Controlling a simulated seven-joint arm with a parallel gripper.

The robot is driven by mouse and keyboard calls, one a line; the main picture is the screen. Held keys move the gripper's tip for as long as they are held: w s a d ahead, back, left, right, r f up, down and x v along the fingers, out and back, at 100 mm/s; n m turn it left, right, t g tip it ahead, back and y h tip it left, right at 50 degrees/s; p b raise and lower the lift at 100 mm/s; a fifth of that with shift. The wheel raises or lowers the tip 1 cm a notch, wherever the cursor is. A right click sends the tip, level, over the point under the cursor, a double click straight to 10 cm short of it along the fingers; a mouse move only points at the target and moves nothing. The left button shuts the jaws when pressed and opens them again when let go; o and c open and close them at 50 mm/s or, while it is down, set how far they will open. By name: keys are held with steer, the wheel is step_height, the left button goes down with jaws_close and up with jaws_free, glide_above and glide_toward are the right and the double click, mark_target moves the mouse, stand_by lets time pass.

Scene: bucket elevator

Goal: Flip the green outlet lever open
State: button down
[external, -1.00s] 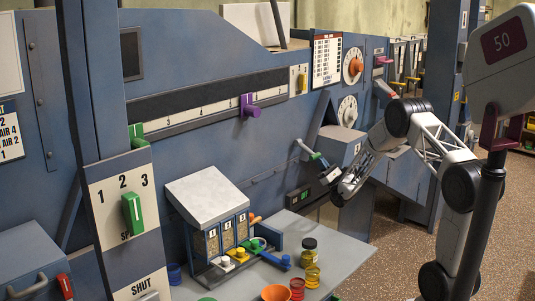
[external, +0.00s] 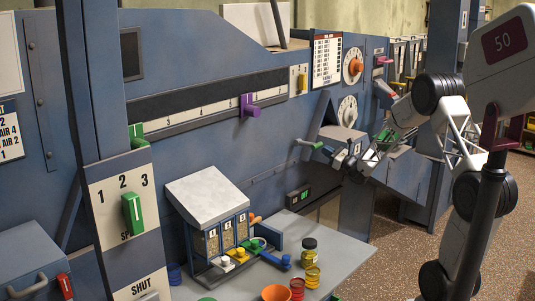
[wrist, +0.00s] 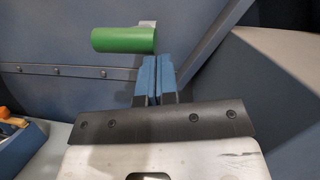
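The green outlet lever (external: 318,145) sticks out from the blue machine on a grey arm, below the round dial. In the external view its green end points right, close to my gripper (external: 352,156). In the wrist view a green cylindrical handle (wrist: 124,40) on a grey stem lies just beyond and left of my fingertips (wrist: 155,62). The blue fingers are together with only a thin line between them and nothing visible held. I cannot tell whether they touch the handle.
A grey table (external: 335,258) below holds a small bin unit (external: 212,205), jars (external: 309,252) and an orange bowl (external: 276,293). The machine's sloped blue housing stands close around my gripper. Another green part (external: 384,135) shows behind my wrist.

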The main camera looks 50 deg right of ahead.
step_height(320, 180, up, 7)
steer(key=w+g, duration=0.1)
steer(key=g, duration=0.2)
steer(key=shift+w+m, duration=0.15)
steer(key=shift+m, duration=0.15)
stand_by(0.4)
steer(key=shift+r, duration=0.1)
stand_by(0.4)
steer(key=s+d, duration=0.1)
steer(key=s, duration=0.6)
steer(key=shift+s, duration=0.4)
stand_by(0.3)
